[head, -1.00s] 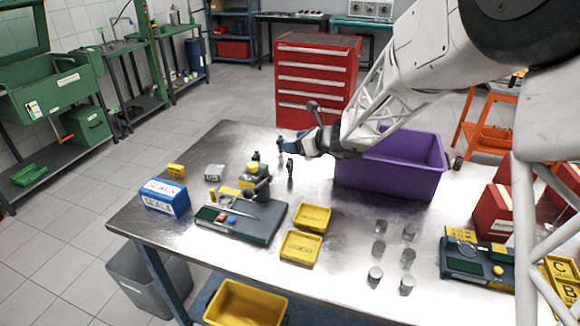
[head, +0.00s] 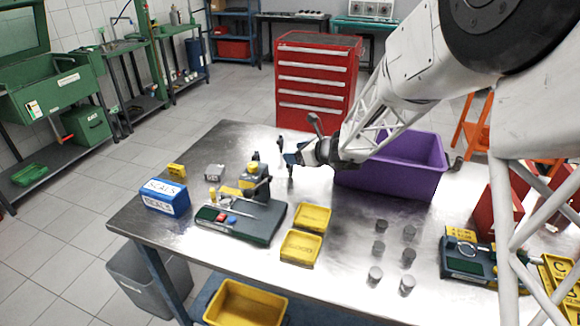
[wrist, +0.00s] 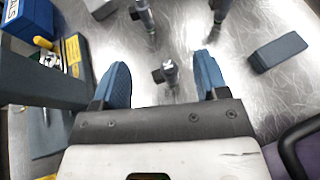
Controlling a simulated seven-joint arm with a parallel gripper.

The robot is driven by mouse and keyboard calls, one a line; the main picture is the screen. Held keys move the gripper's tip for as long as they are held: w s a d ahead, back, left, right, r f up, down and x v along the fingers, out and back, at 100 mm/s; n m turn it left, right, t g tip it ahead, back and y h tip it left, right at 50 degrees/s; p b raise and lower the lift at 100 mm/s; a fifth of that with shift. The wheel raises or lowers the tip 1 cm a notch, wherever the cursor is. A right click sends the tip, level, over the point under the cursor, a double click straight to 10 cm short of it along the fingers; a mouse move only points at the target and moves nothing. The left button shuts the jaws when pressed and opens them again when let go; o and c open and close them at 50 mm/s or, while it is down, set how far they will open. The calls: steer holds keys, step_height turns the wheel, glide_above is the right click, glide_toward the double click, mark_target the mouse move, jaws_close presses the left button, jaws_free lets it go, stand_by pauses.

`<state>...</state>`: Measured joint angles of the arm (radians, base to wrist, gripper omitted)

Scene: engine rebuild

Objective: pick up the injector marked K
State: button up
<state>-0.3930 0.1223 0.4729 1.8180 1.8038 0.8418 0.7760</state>
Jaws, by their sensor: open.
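My gripper (wrist: 162,78) is open, with its two blue fingers apart and pointing down at the metal table. In the wrist view a dark, upright injector (wrist: 170,72) stands between the fingers, not gripped. A second injector (wrist: 145,18) stands beyond it at the upper left, and a third (wrist: 219,9) at the top edge right of centre. I cannot read a letter on any of them, so I cannot tell which is K. In the head view my gripper (head: 291,158) is near the table's back edge, over a small dark injector (head: 290,171).
A purple bin (head: 395,183) stands just right of my gripper. A dark block (wrist: 277,52) lies at the right in the wrist view. A dark green fixture (head: 245,228), yellow trays (head: 301,249) and a blue SEALS box (head: 164,197) are on the left half of the table.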

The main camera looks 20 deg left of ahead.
mark_target(290, 167)
steer(key=f, duration=0.2)
steer(key=a+f, duration=0.1)
steer(key=shift+w+a+f, duration=0.15)
steer(key=shift+f, duration=0.25)
steer(key=shift+x, duration=0.8)
steer(key=shift+c, duration=0.3)
steer(key=c, duration=0.9)
